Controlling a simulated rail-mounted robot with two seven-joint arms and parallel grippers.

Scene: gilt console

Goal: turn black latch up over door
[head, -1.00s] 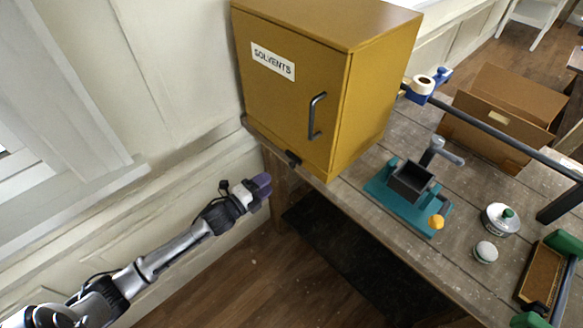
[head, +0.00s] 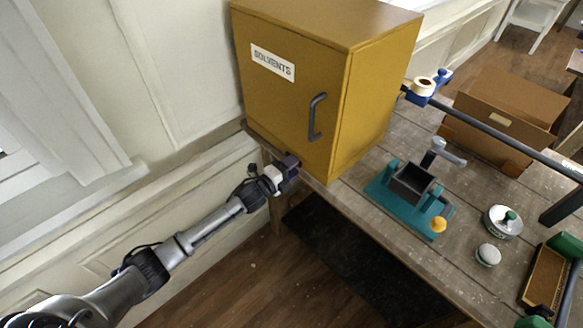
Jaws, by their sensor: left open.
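The yellow cabinet (head: 290,90), labelled SOLVENTS, stands at the back left of the workbench with its door closed. A dark bar handle (head: 317,117) is upright on the door. My left gripper (head: 291,164) is open at the bench's front edge, just below the door's bottom edge. It covers the spot where the black latch is, so the latch is hidden now. I cannot tell whether the fingers touch the latch. My right gripper is not in view.
A cardboard box (head: 500,115) and a dark rail (head: 490,130) lie behind. Open floor is in front.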

